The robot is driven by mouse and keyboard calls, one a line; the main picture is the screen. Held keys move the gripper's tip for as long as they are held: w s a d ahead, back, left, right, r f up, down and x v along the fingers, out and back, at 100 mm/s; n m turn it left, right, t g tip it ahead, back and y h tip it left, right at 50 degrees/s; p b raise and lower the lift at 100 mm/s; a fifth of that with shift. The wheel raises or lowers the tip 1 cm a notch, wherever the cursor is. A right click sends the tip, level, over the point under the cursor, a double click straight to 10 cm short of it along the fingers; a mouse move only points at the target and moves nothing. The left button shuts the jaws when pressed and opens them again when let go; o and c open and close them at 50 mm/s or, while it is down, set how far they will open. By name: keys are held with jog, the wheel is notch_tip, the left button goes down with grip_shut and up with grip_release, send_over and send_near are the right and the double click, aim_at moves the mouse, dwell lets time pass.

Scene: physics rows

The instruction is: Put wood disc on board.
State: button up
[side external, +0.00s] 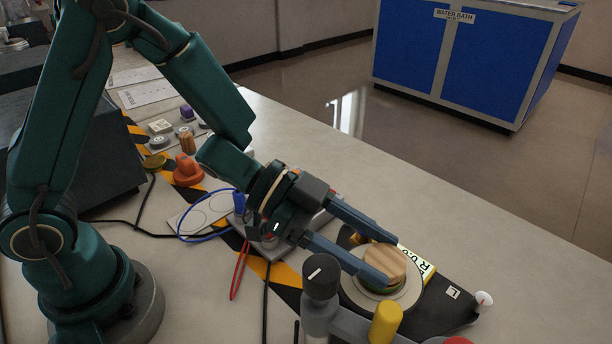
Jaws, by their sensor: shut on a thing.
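The wood disc (386,262), pale brown with striped grain, is between the two long blue-grey fingers of my gripper (392,259) in the side external view. My gripper is shut on it. Just below the disc a green edge shows, over a pale round plate (408,296) on a dark, tapering board (452,308). The near finger hides part of the disc's lower left side. I cannot tell whether the disc touches what is under it.
A black-capped grey post (321,277) and a yellow cylinder (385,322) stand close in front of the plate. A white knob (484,298) is at the board's right end. An orange knob (187,170) and cables lie left. The bench's right side is clear.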

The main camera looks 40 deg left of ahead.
jog(key=shift+f, duration=0.15)
jog(key=o, duration=1.3)
